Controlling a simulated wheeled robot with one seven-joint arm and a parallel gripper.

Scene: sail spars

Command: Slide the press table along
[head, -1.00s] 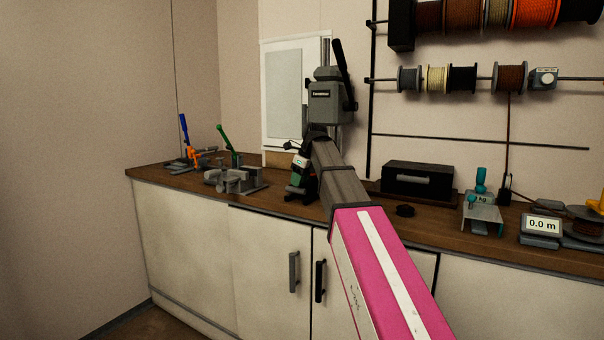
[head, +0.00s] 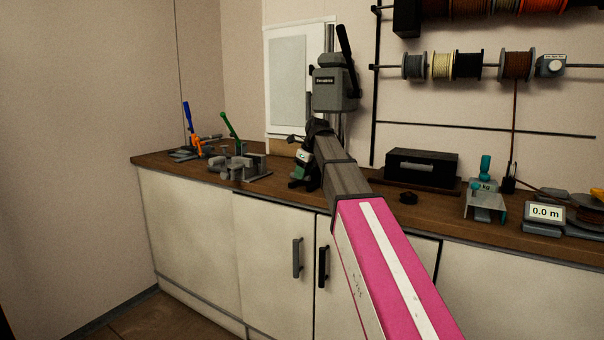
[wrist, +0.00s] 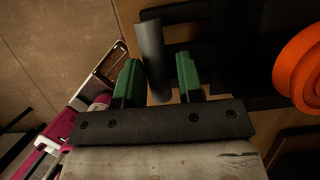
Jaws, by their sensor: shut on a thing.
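The grey press (head: 334,90) stands upright at the back of the wooden counter, with a black lever at its upper right. Its lower part and table are mostly hidden behind my arm and gripper. My gripper (head: 303,164) is at the foot of the press, beyond my pink and grey arm. In the wrist view, the green fingers of my gripper (wrist: 158,80) are shut on a dark grey round bar (wrist: 150,45) that stands between them. I cannot tell how the bar joins the press table.
A grey clamp fixture (head: 238,168) with a green lever sits left of the press. A black box (head: 421,168), a scale (head: 485,200) and a length counter (head: 544,215) stand to the right. An orange ring (wrist: 304,68) shows in the wrist view. Cabinets (head: 270,240) front the counter.

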